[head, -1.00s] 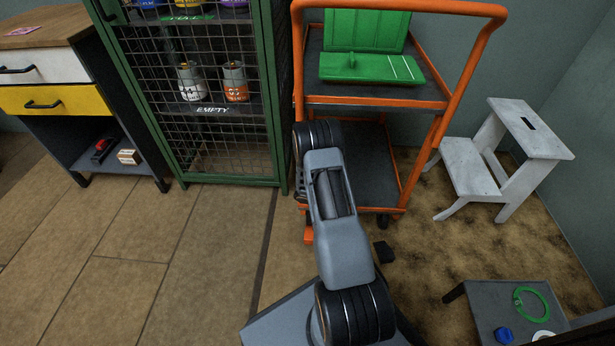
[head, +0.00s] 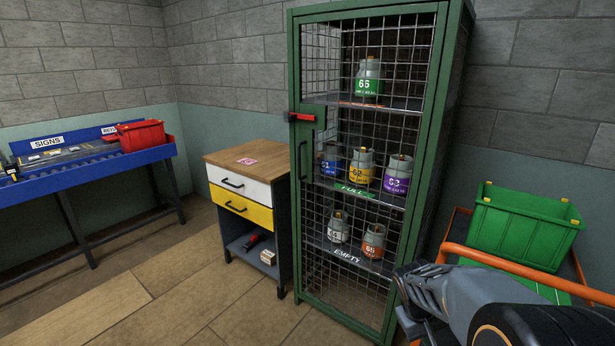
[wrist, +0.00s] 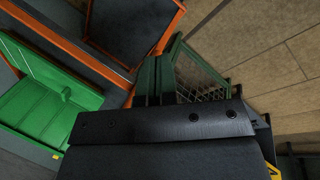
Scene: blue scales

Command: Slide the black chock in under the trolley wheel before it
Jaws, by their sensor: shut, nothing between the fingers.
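The orange trolley (head: 530,268) is at the lower right of the head view, cut off by the frame and partly behind my arm. Its orange frame and dark shelf (wrist: 130,28) also show in the wrist view. Neither the black chock nor the trolley's wheels can be seen now in either view. My gripper (wrist: 165,118) shows as a dark block across the lower middle of the wrist view. It is shut and empty, in front of the trolley and the green cage. In the head view my arm reaches in from the lower right, hiding part of the trolley.
A green mesh cage (head: 300,220) with several gas cylinders stands beside the trolley. A green crate (head: 525,230) rests on the trolley. A drawer cabinet (head: 243,160) and a blue bench (head: 90,170) stand further left. The wooden floor (head: 160,285) before them is clear.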

